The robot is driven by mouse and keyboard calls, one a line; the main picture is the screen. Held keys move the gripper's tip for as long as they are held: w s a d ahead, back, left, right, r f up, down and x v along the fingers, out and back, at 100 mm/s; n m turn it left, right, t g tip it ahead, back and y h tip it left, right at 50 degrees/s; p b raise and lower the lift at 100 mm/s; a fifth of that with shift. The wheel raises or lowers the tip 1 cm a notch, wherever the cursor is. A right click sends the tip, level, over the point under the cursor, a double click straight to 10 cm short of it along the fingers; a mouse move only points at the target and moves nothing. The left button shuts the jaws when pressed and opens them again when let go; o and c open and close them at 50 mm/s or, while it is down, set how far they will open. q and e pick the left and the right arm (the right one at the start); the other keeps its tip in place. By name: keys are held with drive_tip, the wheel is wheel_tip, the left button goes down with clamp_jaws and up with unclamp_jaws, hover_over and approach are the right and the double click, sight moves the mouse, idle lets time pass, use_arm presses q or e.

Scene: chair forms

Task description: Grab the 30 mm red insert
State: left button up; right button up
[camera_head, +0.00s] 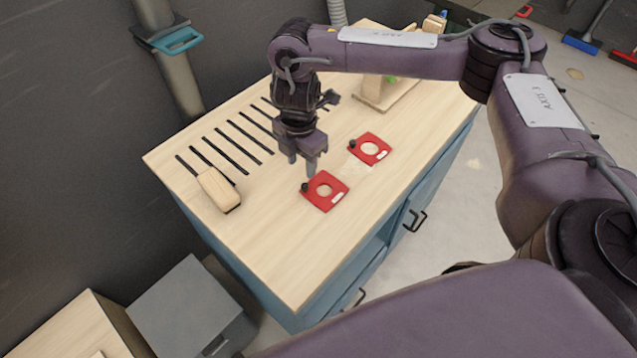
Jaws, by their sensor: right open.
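The nearer insert (325,204) lies just to the right of and below my right gripper in the picture. The farther insert (368,160) lies up and to the right of it. My right gripper (301,167) points down, open and empty, above the worktop beside the nearer insert. My left gripper is out of view.
The worktop (290,262) has several dark slots at the left and a wooden block (217,190) near its left edge. A wooden stand (385,98) is at the back, partly behind my right arm. A grey box (190,305) stands lower left. The worktop's front part is clear.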

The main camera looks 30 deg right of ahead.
sight(304, 185)
drive_tip(key=shift+s+d+f, duration=0.15)
drive_tip(key=shift+s+f, duration=0.05)
drive_tip(key=shift+f, duration=0.6)
drive_tip(key=shift+s+f+b, duration=0.15)
drive_tip(key=shift+f+b, duration=0.45)
drive_tip(key=shift+f, duration=2.35)
drive_tip(key=shift+c, duration=0.4)
clamp_jaws()
